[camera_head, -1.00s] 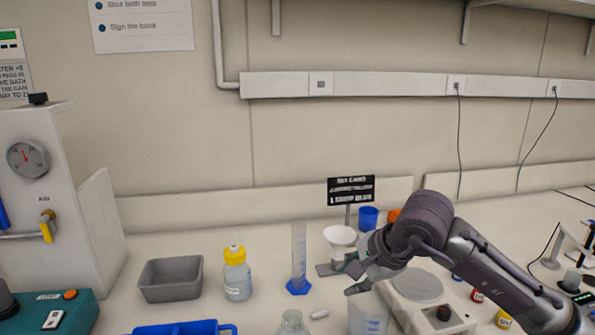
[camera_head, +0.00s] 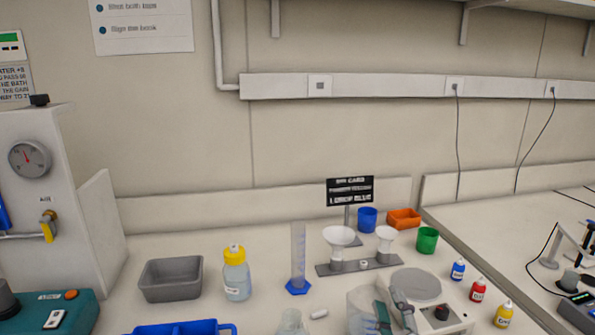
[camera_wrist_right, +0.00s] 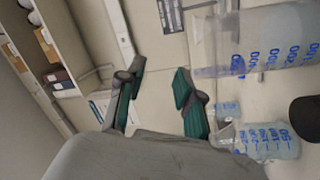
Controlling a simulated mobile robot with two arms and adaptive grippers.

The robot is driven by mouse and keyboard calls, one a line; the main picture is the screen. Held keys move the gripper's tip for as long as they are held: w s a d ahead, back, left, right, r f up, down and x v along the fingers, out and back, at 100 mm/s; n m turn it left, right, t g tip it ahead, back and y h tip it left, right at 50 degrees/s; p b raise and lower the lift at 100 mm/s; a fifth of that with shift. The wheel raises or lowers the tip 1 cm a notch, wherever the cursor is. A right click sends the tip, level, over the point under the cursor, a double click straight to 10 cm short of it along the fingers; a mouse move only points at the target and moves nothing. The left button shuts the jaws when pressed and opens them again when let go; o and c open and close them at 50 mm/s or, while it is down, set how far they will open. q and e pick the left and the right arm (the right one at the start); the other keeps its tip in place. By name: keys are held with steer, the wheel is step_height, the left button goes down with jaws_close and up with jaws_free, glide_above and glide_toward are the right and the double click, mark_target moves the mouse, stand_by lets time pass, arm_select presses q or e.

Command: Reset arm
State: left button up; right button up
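My right gripper (camera_head: 392,308) is low in the head view, in front of the balance (camera_head: 440,318) and beside a clear beaker (camera_head: 360,308). I cannot tell from this view whether it touches the beaker. In the right wrist view the same gripper (camera_wrist_right: 159,76) has its two green-padded fingers apart, with nothing between them. A large graduated vessel (camera_wrist_right: 262,45) and a smaller graduated one (camera_wrist_right: 268,142) are right of the fingers there. My left gripper is in neither view.
Two white funnels (camera_head: 340,236) stand on a grey stand behind the balance. A blue-based cylinder (camera_head: 298,262), a yellow-capped bottle (camera_head: 236,277) and a grey tub (camera_head: 171,280) are further left. Small dropper bottles (camera_head: 478,290) stand at right. A flask (camera_head: 291,322) is at the bottom edge.

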steer(key=s+d+f+m+g+h, duration=0.1)
steer(key=s+d+f+m+g, duration=0.1)
steer(key=s+f+m+g, duration=0.45)
steer(key=s+d+f+m+g+h, duration=0.1)
steer(key=s+d+f+g, duration=0.15)
steer(key=f, duration=0.75)
steer(key=s+f+m+g+y, duration=0.1)
steer(key=s+f+g, duration=0.2)
steer(key=s+f, duration=0.35)
steer(key=s+f+m+g, duration=0.2)
steer(key=s+f+g, duration=0.15)
steer(key=s, duration=0.55)
step_height(320, 180, down, 24)
steer(key=s+g, duration=0.2)
steer(key=s+d+f+g, duration=0.1)
steer(key=s+d+f, duration=0.1)
steer(key=s+f, duration=1.5)
steer(key=shift+d+f, duration=0.4)
steer(key=shift+f, duration=0.05)
steer(key=shift+n, duration=0.25)
